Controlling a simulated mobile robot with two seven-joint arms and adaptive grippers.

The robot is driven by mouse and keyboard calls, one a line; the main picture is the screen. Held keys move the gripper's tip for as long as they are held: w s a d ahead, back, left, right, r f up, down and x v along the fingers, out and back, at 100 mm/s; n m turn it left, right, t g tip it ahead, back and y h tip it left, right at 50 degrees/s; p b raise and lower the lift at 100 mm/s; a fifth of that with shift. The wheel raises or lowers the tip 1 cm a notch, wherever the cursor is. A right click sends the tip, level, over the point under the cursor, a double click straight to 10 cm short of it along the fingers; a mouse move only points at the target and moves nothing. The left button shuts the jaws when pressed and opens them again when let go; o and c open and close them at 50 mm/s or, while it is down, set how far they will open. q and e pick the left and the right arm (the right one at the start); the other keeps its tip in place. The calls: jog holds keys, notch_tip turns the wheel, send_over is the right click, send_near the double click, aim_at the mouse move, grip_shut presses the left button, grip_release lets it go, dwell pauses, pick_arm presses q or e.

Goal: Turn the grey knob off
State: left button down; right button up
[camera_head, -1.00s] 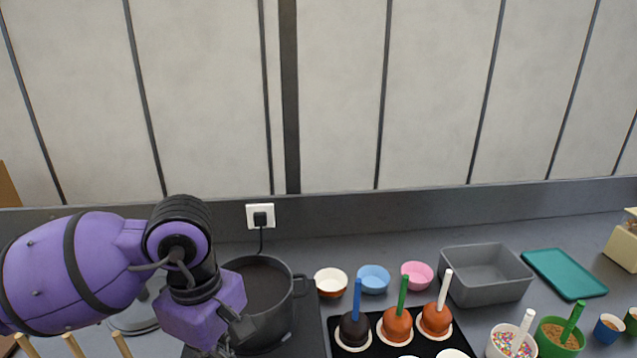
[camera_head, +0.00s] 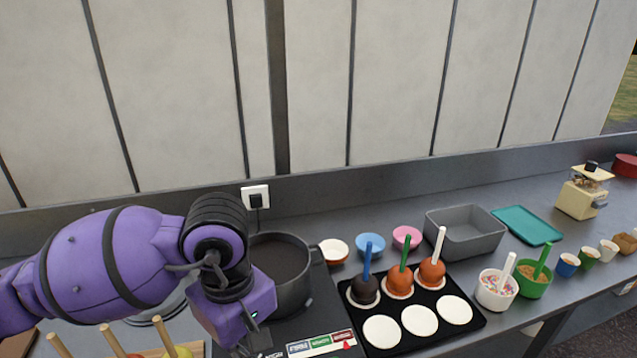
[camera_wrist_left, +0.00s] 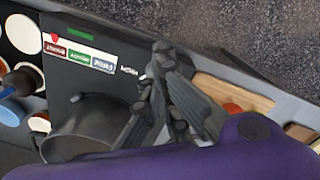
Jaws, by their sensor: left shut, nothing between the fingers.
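I cannot make out the grey knob in either view. The dark hob shows a strip of coloured labels (camera_head: 320,343) near its front edge, with a small red mark at its right end. The strip also shows in the left wrist view (camera_wrist_left: 85,55). My left gripper (camera_wrist_left: 160,50) is shut and empty over the hob's front part, beside the strip. In the head view its fingers are largely cut off by the bottom edge. A dark pot (camera_head: 278,265) stands on the hob, behind my left wrist. My right gripper is in neither view.
A black tray (camera_head: 465,332) with dipped apples and white discs lies right of the hob. Behind it are small bowls (camera_head: 370,245) and a grey bin (camera_head: 465,232). A board (camera_wrist_left: 235,93) with sticks lies on the hob's other side.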

pick_arm(q)
jog(key=shift+f+m, duration=0.3)
jog(key=shift+f, duration=0.25)
notch_tip(320, 180, down, 6)
jog(key=b, duration=0.3)
jog(key=shift+s+a+b, duration=0.1)
jog(key=shift+s+b, duration=0.1)
jog(key=shift+b, duration=0.1)
jog(key=shift+f, duration=0.1)
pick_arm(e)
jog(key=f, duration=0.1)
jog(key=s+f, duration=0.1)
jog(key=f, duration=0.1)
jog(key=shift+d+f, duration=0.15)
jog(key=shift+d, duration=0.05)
